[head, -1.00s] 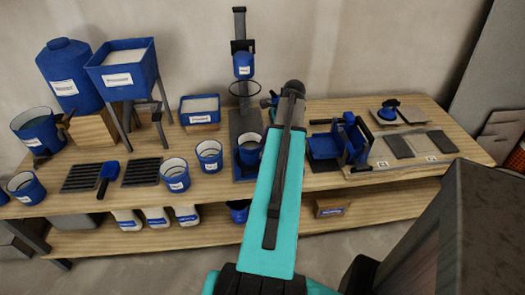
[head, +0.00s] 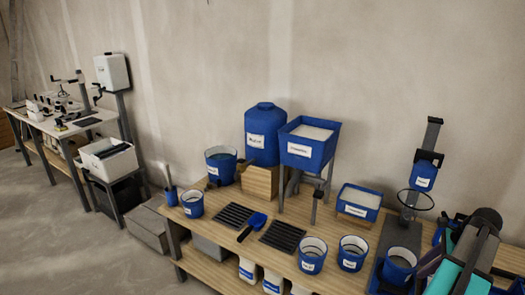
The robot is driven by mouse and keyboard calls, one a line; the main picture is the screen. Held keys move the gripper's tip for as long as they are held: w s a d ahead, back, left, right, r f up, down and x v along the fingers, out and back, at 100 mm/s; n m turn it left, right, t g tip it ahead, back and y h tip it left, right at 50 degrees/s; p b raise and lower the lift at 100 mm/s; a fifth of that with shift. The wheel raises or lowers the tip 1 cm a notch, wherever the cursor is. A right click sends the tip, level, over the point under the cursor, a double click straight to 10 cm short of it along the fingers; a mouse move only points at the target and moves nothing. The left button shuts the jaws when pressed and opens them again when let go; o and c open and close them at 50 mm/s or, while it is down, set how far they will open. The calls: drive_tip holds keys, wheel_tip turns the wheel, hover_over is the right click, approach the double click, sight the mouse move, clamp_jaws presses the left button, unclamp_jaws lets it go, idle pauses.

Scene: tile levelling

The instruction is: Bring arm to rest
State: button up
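My arm (head: 462,262) shows at the lower right corner of the head view, a teal link with a dark joint, in front of the right part of the wooden workbench (head: 215,262). It overlaps the bench items there. My gripper cannot be made out in the head view, so its fingers and anything in them are hidden.
The bench carries a blue tank (head: 262,133), a blue hopper (head: 310,143), blue buckets (head: 312,262), dark grates (head: 283,236) and a stand with a ring (head: 415,200). Another table (head: 42,125) stands far left, beside a white bin (head: 108,160). Floor at lower left is clear.

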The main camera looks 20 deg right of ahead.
drive_tip(key=w+a+f+n+g+y, duration=0.1)
drive_tip(key=w+a+f+n, duration=0.1)
drive_tip(key=w+a+f, duration=0.35)
drive_tip(key=w+a+f+n+g+y, duration=0.1)
drive_tip(key=w+a+f, duration=0.1)
drive_tip(key=w+a, duration=0.6)
drive_tip(key=w+a+f+n+g+y, duration=0.1)
drive_tip(key=w+a+f+n+g, duration=0.1)
drive_tip(key=a+f, duration=0.6)
drive_tip(key=w+a+f+n+g, duration=0.15)
drive_tip(key=a+f, duration=0.25)
drive_tip(key=a, duration=0.7)
drive_tip(key=s+a+f+n+g, duration=0.1)
drive_tip(key=s+a+f+n, duration=0.1)
drive_tip(key=a+f, duration=0.3)
drive_tip(key=s+a+f+n+g+h, duration=0.1)
drive_tip(key=s+a+f+n, duration=0.1)
drive_tip(key=a, duration=0.6)
drive_tip(key=s+a+f+n+g, duration=0.1)
drive_tip(key=s+a+f+n, duration=0.25)
drive_tip(key=a, duration=0.25)
drive_tip(key=s+a+f+n+h, duration=0.4)
drive_tip(key=s+f+n, duration=0.5)
drive_tip(key=n, duration=0.6)
drive_tip(key=shift+s+a+f+g+h, duration=0.2)
drive_tip(key=shift+s+a+g+h, duration=0.15)
drive_tip(key=shift+s, duration=0.9)
